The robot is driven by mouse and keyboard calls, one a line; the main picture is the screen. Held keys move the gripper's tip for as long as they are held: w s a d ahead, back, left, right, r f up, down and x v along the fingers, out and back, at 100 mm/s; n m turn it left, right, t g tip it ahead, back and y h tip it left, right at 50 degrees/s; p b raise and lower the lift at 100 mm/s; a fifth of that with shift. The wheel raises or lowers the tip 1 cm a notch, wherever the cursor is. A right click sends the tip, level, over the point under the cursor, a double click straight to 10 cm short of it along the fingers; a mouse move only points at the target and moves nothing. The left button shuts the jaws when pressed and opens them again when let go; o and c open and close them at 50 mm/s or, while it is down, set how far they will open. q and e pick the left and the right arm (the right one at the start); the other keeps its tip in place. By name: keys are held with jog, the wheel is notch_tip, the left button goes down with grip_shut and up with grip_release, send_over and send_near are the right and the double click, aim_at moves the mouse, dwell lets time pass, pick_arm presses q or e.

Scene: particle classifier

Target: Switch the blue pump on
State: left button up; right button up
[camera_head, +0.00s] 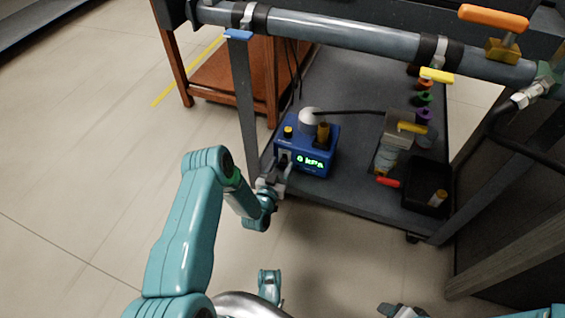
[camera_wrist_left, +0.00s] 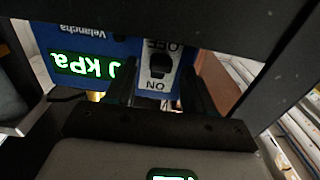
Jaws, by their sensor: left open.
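The blue pump (camera_head: 318,166) stands on the lower shelf of the cart, its front toward me. Its green display reads 0 kPa. In the left wrist view the pump (camera_wrist_left: 88,42) appears upside down. A white plate there carries a black switch (camera_wrist_left: 160,65) between the words OFF and ON; I cannot tell which way it is set. My left gripper (camera_head: 275,181) is at the pump's front left corner. In the wrist view its open, empty fingers (camera_wrist_left: 160,88) stand either side of the switch plate. A grey part at the bottom edge (camera_head: 402,311) may be my right gripper, mostly cut off.
A large grey pipe (camera_head: 340,35) with coloured valve handles crosses above the shelf. The cart's dark upright (camera_head: 243,95) stands just left of the pump. A black tray (camera_head: 428,190) and a bottle (camera_head: 386,158) are to the right. An orange-brown table (camera_head: 225,75) stands behind left. The floor at left is clear.

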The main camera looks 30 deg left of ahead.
pick_arm(q)
jog(key=shift+w, duration=0.15)
pick_arm(e)
jog(key=shift+w+a, duration=0.1)
jog(key=shift+w, duration=0.25)
pick_arm(q)
grip_shut()
pick_arm(e)
jog(key=shift+s, duration=0.1)
jog(key=shift+s, duration=0.1)
